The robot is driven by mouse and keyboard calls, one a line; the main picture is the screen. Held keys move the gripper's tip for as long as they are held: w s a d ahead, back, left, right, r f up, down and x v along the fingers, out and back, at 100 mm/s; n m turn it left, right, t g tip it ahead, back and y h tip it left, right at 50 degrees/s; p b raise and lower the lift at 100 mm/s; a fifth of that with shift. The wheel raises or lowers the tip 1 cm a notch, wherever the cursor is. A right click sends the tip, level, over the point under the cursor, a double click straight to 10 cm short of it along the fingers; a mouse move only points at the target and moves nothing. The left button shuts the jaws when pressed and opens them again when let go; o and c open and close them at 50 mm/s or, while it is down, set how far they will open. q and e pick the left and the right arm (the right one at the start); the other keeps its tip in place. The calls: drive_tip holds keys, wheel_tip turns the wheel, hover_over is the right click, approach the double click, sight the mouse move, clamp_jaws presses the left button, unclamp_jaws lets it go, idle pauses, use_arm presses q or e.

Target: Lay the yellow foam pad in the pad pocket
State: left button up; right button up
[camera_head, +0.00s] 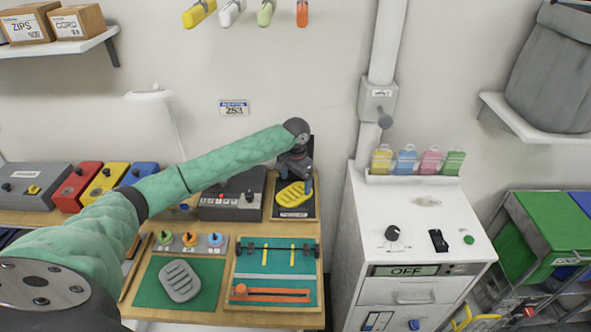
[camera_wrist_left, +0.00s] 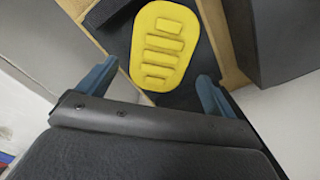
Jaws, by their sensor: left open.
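The yellow foam pad (camera_head: 293,195) is oval with raised ribs. It lies on a dark, wood-edged tray (camera_head: 291,213) at the back right of the bench. It also shows in the left wrist view (camera_wrist_left: 163,48). My left gripper (camera_head: 295,180) is over the pad, its jaws pointing down. In the left wrist view its two blue fingers (camera_wrist_left: 158,75) are spread, one on each side of the pad's near end, with nothing clamped between them. I cannot tell whether they touch the tray. I cannot identify the pad pocket with certainty. My right gripper is not in view.
A grey ribbed pad (camera_head: 180,281) lies on a green mat (camera_head: 148,290). A slotted fixture with orange bars (camera_head: 272,293) is beside it. A dark control box (camera_head: 232,206) stands left of the tray. A white cabinet (camera_head: 400,216) stands to the right.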

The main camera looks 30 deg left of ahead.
sight(295, 192)
use_arm(q)
wheel_tip(295, 192, up, 8)
drive_tip(key=b, duration=0.2)
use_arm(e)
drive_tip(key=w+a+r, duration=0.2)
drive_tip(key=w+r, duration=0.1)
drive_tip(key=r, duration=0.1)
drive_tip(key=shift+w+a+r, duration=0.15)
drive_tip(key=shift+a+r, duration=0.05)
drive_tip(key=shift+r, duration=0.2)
